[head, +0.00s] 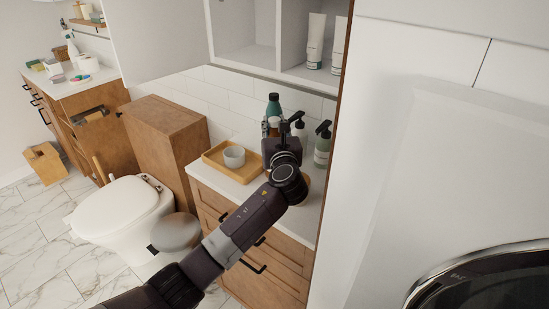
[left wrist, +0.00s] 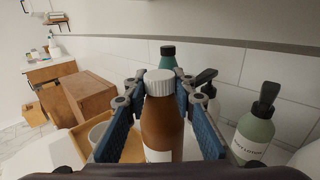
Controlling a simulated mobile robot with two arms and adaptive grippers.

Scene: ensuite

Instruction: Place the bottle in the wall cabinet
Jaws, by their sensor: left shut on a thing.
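The brown bottle with a white ribbed cap (left wrist: 163,125) stands upright between the blue-padded fingers of my left gripper (left wrist: 158,98). In the head view my left gripper (head: 275,138) is over the vanity counter and hides most of the bottle; I cannot tell whether its base touches the counter. The white wall cabinet (head: 262,62) is above and behind the gripper, open at the front, with a vertical divider. Its left compartment looks empty in the part I see; two white tubes (head: 315,42) stand in the right one. My right gripper is out of view.
On the counter (head: 237,188), a teal bottle (left wrist: 167,58) stands behind the held one. Pump bottles (head: 323,146) are at the right. A wooden tray (head: 215,161) with a grey cup (head: 234,157) is at the left. A tall white panel (head: 352,130) bounds the right side.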

